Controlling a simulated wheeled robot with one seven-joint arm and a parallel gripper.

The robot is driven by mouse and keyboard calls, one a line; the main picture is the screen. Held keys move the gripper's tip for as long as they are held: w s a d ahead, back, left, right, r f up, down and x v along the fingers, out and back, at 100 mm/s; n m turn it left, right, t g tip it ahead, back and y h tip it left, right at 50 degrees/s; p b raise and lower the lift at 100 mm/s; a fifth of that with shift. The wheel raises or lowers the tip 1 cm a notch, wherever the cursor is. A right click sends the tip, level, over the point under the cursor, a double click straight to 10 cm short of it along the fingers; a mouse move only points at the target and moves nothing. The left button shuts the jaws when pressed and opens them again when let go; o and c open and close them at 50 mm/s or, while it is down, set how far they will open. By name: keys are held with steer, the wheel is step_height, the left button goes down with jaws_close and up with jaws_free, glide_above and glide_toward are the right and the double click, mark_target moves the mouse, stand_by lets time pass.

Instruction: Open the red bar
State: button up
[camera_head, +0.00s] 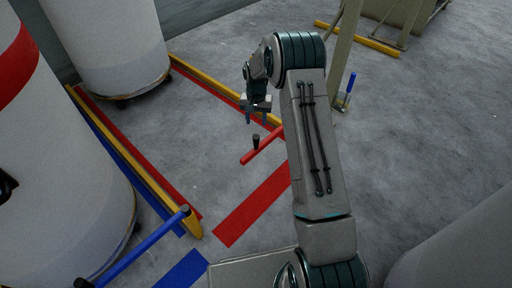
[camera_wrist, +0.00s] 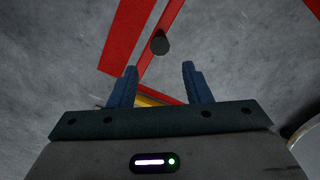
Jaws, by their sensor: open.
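The red bar (camera_head: 268,143) is a slim bar above the grey floor, with an upright black knob (camera_head: 256,142) near its free end. Its other end runs behind my arm. My gripper (camera_head: 257,118) is open and empty, above and beyond the knob in the head view. In the wrist view the red bar (camera_wrist: 171,18) runs slantwise, and the dark knob (camera_wrist: 160,43) lies ahead of the gap between my blue fingertips (camera_wrist: 160,68). The fingers look apart from the knob and bar.
Red floor stripes (camera_head: 250,207) and yellow rails (camera_head: 215,88) mark the floor. A blue bar (camera_head: 145,246) stands at lower left beside large white cylinders (camera_head: 108,45). A beige post (camera_head: 345,45) with a blue handle (camera_head: 350,84) is upper right.

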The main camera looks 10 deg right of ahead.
mark_target(256, 142)
step_height(256, 142, down, 14)
steer(key=b, duration=0.5)
steer(key=shift+r, duration=0.25)
steer(key=shift+c, duration=0.3)
jaws_close()
